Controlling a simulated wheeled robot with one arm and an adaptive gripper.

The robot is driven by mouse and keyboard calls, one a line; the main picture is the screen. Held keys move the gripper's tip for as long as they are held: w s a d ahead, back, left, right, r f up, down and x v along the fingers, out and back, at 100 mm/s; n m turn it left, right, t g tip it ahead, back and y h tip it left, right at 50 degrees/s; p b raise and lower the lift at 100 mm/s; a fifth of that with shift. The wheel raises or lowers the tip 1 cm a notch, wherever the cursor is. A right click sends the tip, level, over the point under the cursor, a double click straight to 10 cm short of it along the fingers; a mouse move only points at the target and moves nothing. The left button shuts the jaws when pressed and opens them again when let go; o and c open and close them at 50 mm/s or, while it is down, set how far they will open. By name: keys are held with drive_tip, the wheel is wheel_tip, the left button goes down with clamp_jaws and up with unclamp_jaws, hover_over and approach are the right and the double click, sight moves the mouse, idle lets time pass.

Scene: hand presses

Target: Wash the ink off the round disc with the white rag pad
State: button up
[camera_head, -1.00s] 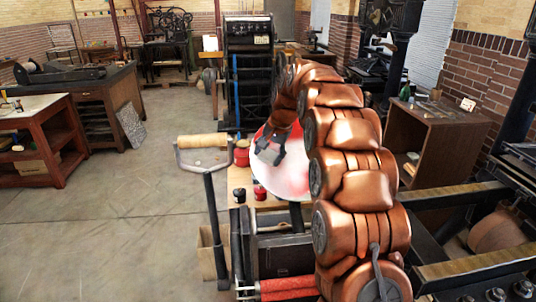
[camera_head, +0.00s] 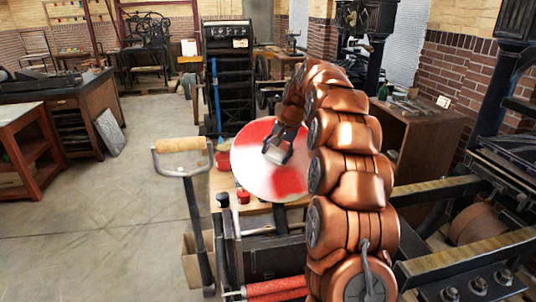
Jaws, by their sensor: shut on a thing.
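The round disc (camera_head: 252,181) faces up and toward me, left of my arm. My arm hides the disc's right edge.
A lever with a wooden handle (camera_head: 180,145) stands left of the disc. A red tin (camera_head: 223,158) and small ink jars (camera_head: 243,196) sit by the disc's left edge. Red rollers (camera_head: 275,289) lie below. Open floor (camera_head: 100,220) is at left.

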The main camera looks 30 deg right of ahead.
sight(297, 140)
drive_tip(key=shift+s+d, duration=0.3)
drive_tip(key=shift+d, duration=0.95)
drive_tip(key=shift+s+d, duration=0.25)
drive_tip(key=shift+d, duration=1)
drive_tip(key=shift+s+d, duration=0.3)
drive_tip(key=shift+d, duration=0.95)
drive_tip(key=shift+s+d+r+p, duration=0.15)
drive_tip(key=shift+s+d, duration=0.1)
drive_tip(key=shift+d, duration=0.6)
drive_tip(key=shift+s+d+r+p, duration=0.15)
drive_tip(key=shift+s+d, duration=0.1)
drive_tip(key=shift+d, duration=0.6)
drive_tip(key=shift+f, duration=0.1)
drive_tip(key=w+r+p, duration=0.2)
drive_tip(key=p, duration=0.1)
drive_tip(key=shift+w+a+r+p, duration=0.1)
drive_tip(key=shift+w+r+p, duration=0.05)
drive_tip(key=shift+w+p, duration=0.2)
drive_tip(key=shift+w+r+p, duration=0.25)
drive_tip(key=shift+w+p, duration=0.2)
drive_tip(key=shift+p, duration=0.1)
drive_tip(key=shift+w+r+p, duration=0.2)
drive_tip(key=shift+w+p, duration=0.25)
drive_tip(key=shift+p, duration=0.1)
drive_tip(key=shift+w, duration=0.45)
drive_tip(key=shift+w+r+p, duration=0.25)
drive_tip(key=shift+w+p, duration=0.05)
drive_tip(key=shift+p, duration=0.05)
drive_tip(key=shift+a, duration=0.1)
